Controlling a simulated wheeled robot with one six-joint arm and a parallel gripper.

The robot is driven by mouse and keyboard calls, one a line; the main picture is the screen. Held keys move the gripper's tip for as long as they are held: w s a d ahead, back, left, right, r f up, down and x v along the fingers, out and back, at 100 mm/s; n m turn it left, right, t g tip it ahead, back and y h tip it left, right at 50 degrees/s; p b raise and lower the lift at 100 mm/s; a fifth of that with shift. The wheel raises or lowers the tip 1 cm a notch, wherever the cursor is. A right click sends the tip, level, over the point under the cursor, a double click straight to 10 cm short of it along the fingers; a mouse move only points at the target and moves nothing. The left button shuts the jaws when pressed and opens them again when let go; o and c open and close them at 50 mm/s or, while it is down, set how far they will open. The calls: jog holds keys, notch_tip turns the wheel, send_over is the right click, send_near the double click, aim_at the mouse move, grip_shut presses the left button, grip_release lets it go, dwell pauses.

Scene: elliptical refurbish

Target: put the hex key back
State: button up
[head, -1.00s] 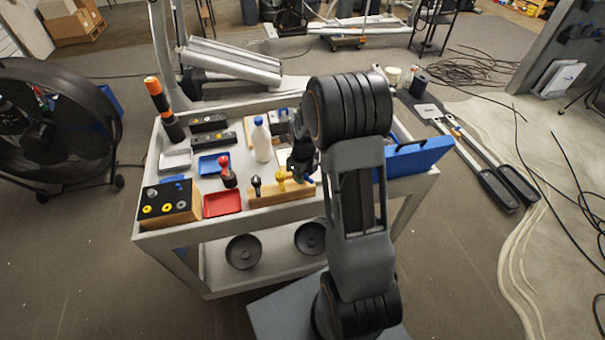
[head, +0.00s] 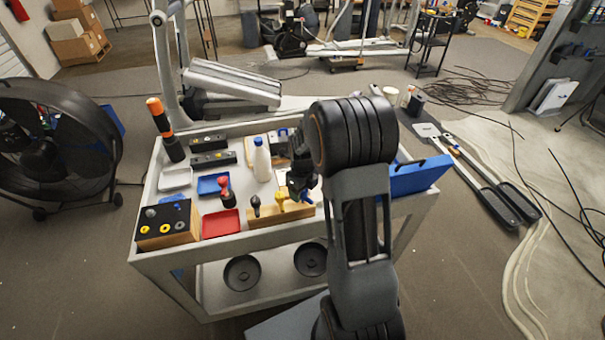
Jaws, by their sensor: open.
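A wooden rack (head: 268,215) stands at the front edge of the grey cart (head: 186,248). A dark-handled tool (head: 255,205), a yellow-handled tool (head: 281,198) and a blue-handled piece (head: 306,197) stand at the rack. I cannot tell which of them, if any, is the hex key. My gripper (head: 300,192) is open and points down over the right part of the rack, close to the blue piece. The fingertips are small and dark, so I cannot tell whether they touch it. My arm hides the right part of the cart top.
A red tray (head: 221,223), a blue tray (head: 212,185), a red-knobbed tool (head: 225,190) and a black-topped block (head: 165,222) fill the left. A white bottle (head: 261,160) stands behind the rack. A blue case (head: 418,176) lies right of my arm.

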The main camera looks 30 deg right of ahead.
notch_tip(320, 180, up, 11)
jog(key=shift+s+r, duration=0.15)
jog(key=shift+r, duration=0.05)
dwell(0.5)
jog(key=s+a+r+n+t, duration=0.1)
jog(key=s+a+n, duration=0.2)
jog(key=n, duration=0.7)
jog(key=s+a+r+n+t, duration=0.1)
jog(key=s+a+r+n, duration=0.1)
jog(key=s+n, duration=0.5)
jog(key=s+a+r+n+t, duration=0.1)
jog(key=s+a+n, duration=0.3)
jog(key=n, duration=1)
jog(key=shift+s+r+t, duration=0.3)
jog(key=shift+s+t, duration=0.1)
jog(key=shift+s, duration=0.65)
